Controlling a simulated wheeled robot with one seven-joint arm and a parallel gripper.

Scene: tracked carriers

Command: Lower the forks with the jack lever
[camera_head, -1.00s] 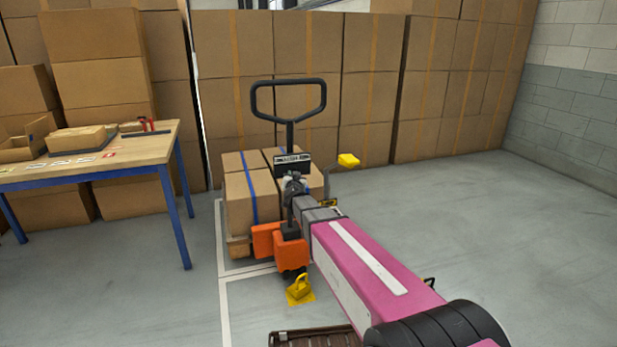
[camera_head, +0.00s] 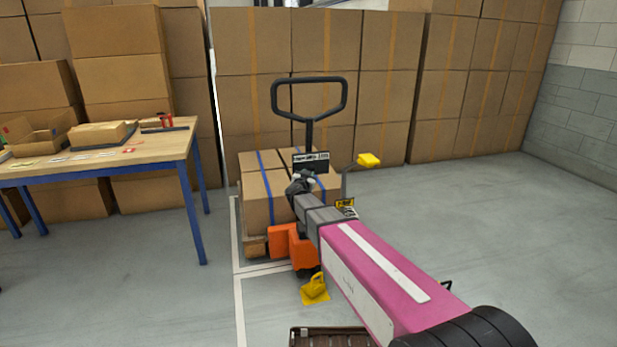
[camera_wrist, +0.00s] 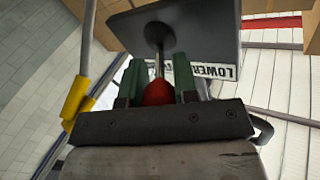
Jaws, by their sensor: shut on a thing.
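The pallet jack has a black loop handle (camera_head: 310,97) and an orange body (camera_head: 280,241). A dark plate (camera_head: 311,162) sits at the base of the handle. In the wrist view a dark plate (camera_wrist: 208,32) with the word LOWER, seen upside down, is close ahead. The jack lever's red knob (camera_wrist: 158,93) hangs on a thin stem in front of it. My gripper (camera_wrist: 159,85) has its green fingers on both sides of the knob and is shut on it. In the head view my gripper (camera_head: 300,183) is small at the plate's lower left. The forks are hidden.
Boxes with blue straps (camera_head: 262,195) stand on a wooden pallet (camera_head: 256,246) behind the jack. A yellow-ended bent rod (camera_head: 368,160) rises at right. A yellow object (camera_head: 315,288) lies on the floor. A workbench (camera_head: 100,160) stands left. Floor at right is clear.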

